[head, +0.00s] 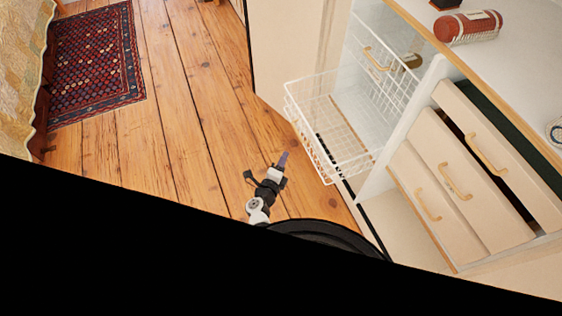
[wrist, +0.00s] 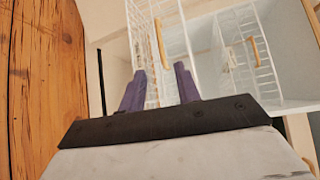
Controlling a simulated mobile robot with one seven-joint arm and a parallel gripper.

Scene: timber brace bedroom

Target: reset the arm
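My gripper (head: 283,160) shows in the head view at the end of my arm, above the wooden floor and left of a white wire basket. In the wrist view my gripper (wrist: 162,84) has its two purple fingers apart with nothing between them. The fingers point toward the wire basket (wrist: 150,40) and the cabinet front. My arm looks folded close to my dark round base in the head view.
The wire basket (head: 322,140) sticks out of the white cabinet. Drawers with curved handles (head: 455,180) stand at right, one partly open. A red-brown bottle-like object (head: 468,26) lies on the countertop (head: 520,75). A patterned rug (head: 95,60) and open wooden floor (head: 190,100) are at left.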

